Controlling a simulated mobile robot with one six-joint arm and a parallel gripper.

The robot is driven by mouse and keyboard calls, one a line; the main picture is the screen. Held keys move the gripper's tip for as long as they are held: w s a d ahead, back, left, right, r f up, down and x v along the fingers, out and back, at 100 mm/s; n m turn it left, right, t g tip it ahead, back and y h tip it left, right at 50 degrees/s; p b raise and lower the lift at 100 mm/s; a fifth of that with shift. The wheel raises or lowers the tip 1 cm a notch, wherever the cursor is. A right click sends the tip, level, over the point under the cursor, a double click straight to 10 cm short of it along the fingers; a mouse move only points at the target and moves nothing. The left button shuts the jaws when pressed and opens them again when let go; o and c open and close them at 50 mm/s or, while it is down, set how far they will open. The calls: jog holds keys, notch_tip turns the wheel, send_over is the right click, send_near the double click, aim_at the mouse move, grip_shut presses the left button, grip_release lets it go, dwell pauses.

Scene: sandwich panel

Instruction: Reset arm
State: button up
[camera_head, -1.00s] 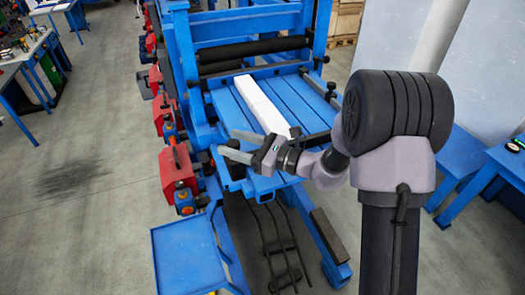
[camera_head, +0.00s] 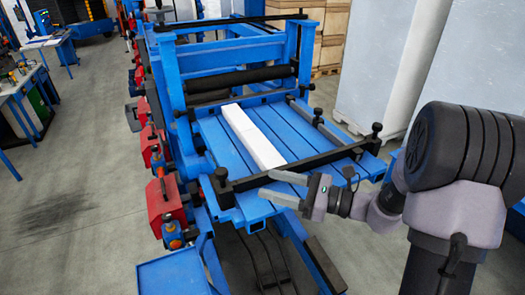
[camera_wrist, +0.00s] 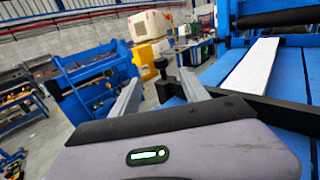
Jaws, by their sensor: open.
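In the wrist view the fingers (camera_wrist: 158,98) are spread and empty. A long white panel (camera_head: 252,138) lies flat on the slatted blue table (camera_head: 219,145), apart from my gripper. The panel also shows at upper right in the wrist view (camera_wrist: 250,70).
The black front bar (camera_head: 245,182) with upright knobs crosses the table's near edge. A roller (camera_head: 240,79) spans the machine behind the panel. Red boxes (camera_head: 166,202) line its left side. A blue stand (camera_head: 172,273) is at front left.

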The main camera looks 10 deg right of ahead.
jog(key=s+a+f+n+g+h+b, duration=0.2)
jog(key=s+a+f+n+g+b, duration=0.45)
jog(key=s+f+n+b, duration=0.3)
jog(key=s+f+n+h+b, duration=0.5)
jog(key=s+f+h+b, duration=0.2)
jog(key=s+f+b, duration=0.45)
jog(key=s+d+f+n+t+h+b, duration=0.1)
jog(key=d+f+n+t+h+b, duration=0.2)
jog(key=d+n+h+b, duration=0.1)
jog(key=d+n+b, duration=0.1)
jog(key=d+b, duration=0.1)
jog(key=shift+f+h+b, duration=0.15)
jog(key=shift+h+b, duration=0.25)
